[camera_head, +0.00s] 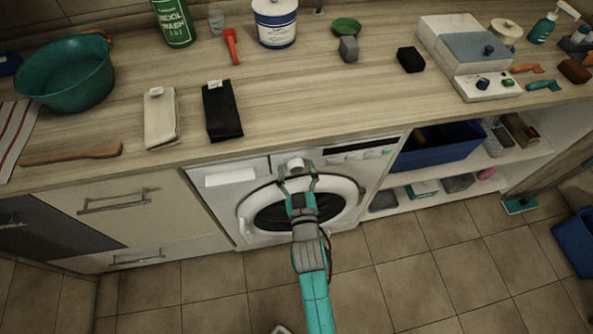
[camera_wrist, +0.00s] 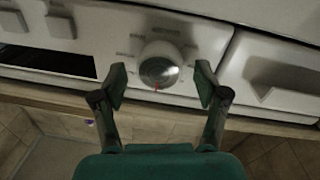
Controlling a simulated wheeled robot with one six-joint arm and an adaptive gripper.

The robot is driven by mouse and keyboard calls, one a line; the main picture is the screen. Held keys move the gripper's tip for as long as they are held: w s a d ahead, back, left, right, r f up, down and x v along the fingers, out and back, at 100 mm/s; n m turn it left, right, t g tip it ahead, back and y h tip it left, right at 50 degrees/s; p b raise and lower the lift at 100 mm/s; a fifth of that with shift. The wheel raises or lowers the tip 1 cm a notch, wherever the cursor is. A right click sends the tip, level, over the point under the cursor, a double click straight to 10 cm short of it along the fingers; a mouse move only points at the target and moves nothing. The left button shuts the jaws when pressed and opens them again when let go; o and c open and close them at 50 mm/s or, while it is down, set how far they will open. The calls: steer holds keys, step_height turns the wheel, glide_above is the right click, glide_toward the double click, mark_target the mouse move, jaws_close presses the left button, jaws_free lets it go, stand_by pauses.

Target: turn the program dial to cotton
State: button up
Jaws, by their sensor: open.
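The program dial (camera_wrist: 160,66) is a round silver knob with a white body on the washing machine's front panel. A small red mark shows at its edge in the wrist view, and faint marks surround it, too blurred to read. The dial (camera_head: 295,165) also shows in the head view on the white washing machine (camera_head: 368,172), above the round door. My gripper (camera_wrist: 160,88) is open, with one finger on each side of the dial and a gap to each. In the head view my gripper (camera_head: 297,180) is in front of the panel, its fingers around the dial.
The detergent drawer (camera_head: 230,176) is left of the dial. The wooden counter (camera_head: 290,105) overhangs the machine and holds a green basin (camera_head: 66,75) and several other items. Open shelves (camera_head: 465,170) stand to the right. The tiled floor in front is mostly clear.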

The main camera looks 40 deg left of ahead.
steer(key=shift+c, duration=0.2)
steer(key=c, duration=1.1)
steer(key=m, duration=0.4)
steer(key=shift+m, duration=0.3)
steer(key=shift+w+d+m+g, duration=0.1)
steer(key=shift+m+g, duration=0.3)
steer(key=shift+m, duration=1.5)
